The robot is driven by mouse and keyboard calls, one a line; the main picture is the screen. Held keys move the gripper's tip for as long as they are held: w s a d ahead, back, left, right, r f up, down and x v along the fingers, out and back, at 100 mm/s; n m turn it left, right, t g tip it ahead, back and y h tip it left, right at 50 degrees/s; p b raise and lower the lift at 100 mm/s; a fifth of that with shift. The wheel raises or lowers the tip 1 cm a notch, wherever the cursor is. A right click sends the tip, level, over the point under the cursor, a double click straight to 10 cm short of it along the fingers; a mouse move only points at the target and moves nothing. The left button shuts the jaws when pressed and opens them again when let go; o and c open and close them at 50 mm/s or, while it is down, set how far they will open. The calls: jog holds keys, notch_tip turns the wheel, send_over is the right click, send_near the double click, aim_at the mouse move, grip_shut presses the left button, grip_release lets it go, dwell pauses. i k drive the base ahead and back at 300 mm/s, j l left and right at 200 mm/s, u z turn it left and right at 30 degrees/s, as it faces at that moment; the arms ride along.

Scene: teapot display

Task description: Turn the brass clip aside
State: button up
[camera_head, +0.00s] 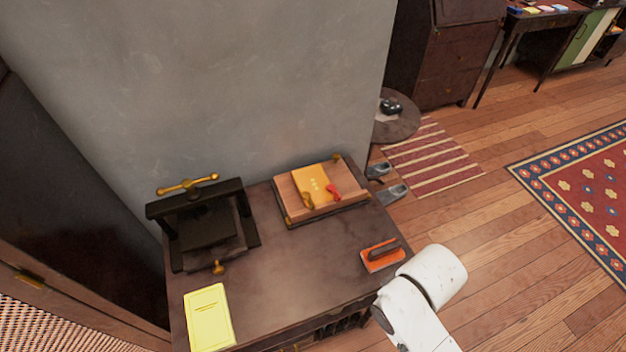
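A small brass clip (307,201) lies at the lower left edge of an orange-yellow sheet (313,183) on a wooden board (349,187). The board rests on the dark cabinet top (292,265), near the wall. I cannot tell how the clip is fixed. My white arm shows at the lower right, past the cabinet's right edge and apart from the board. My gripper is not in view.
A black press (181,225) with a brass handle stands left of the board. A yellow booklet (208,318) lies at the front left. An orange block with a dark handle (382,255) sits near the right edge, close to my arm. The cabinet top's middle is clear.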

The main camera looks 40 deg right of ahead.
aim_at(306, 196)
jog(key=i+j, duration=0.1)
jog(key=j, duration=0.35)
jog(key=i+j, duration=0.1)
jog(key=j, duration=0.35)
jog(key=i+j, duration=0.15)
jog(key=j, duration=0.35)
jog(key=i+j+z, duration=0.1)
jog(key=j, duration=0.35)
